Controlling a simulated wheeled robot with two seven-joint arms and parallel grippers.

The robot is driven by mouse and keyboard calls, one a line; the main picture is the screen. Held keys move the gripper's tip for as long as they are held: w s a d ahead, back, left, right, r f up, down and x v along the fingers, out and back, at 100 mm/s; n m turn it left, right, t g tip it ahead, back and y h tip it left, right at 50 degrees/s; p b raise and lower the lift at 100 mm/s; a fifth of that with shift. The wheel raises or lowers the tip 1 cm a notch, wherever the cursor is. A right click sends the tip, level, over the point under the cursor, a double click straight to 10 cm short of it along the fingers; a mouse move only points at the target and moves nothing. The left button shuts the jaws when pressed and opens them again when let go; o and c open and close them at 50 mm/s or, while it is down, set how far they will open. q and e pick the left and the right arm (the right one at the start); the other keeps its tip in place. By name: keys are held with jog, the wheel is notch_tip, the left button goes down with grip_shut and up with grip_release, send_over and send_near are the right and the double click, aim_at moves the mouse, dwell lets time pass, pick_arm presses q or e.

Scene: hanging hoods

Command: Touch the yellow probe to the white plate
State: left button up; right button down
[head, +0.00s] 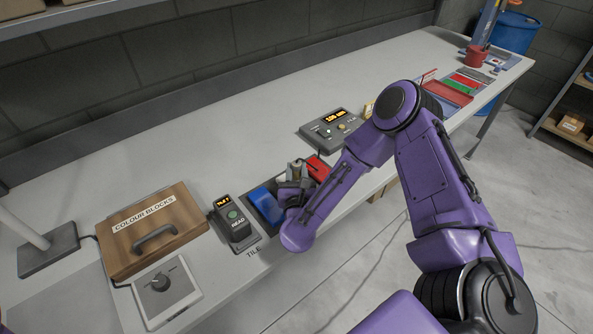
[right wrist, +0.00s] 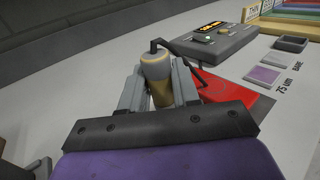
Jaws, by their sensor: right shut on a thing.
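My right gripper (right wrist: 158,90) is shut on the yellow probe (right wrist: 157,74), a pale tan cylinder with a greyish top and a dark cable. In the head view, my right gripper (head: 293,188) is over the front edge of the table, between a blue block and a red plate; the probe is mostly hidden there. The probe's lower end is hidden, so contact below it cannot be told. In the right wrist view, a pale whitish plate (right wrist: 278,61) lies by the label BARE, to the right of the probe and apart from it. My left gripper is out of view.
A gauge box (head: 330,129) with a lit display stands behind my gripper. A red plate (head: 318,168) and a blue block (head: 262,203) flank the gripper. A reader (head: 232,217), a COLOUR BLOCKS case (head: 150,228) and a dial panel (head: 166,291) stand left. The table's back is clear.

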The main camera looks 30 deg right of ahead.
aim_at(296, 163)
jog(key=shift+w+f, duration=0.15)
jog(key=shift+w, duration=0.15)
jog(key=shift+s, duration=0.15)
jog(key=shift+f, duration=0.2)
jog(key=shift+f+b, duration=0.3)
jog(key=shift+b, duration=0.45)
dwell(1.3)
jog(key=shift+r, duration=0.1)
notch_tip(296, 163, up, 2)
jog(key=shift+r+p, duration=0.1)
jog(key=shift+p, duration=0.75)
jog(key=shift+r+p, duration=1.45)
jog(key=shift+r, duration=0.95)
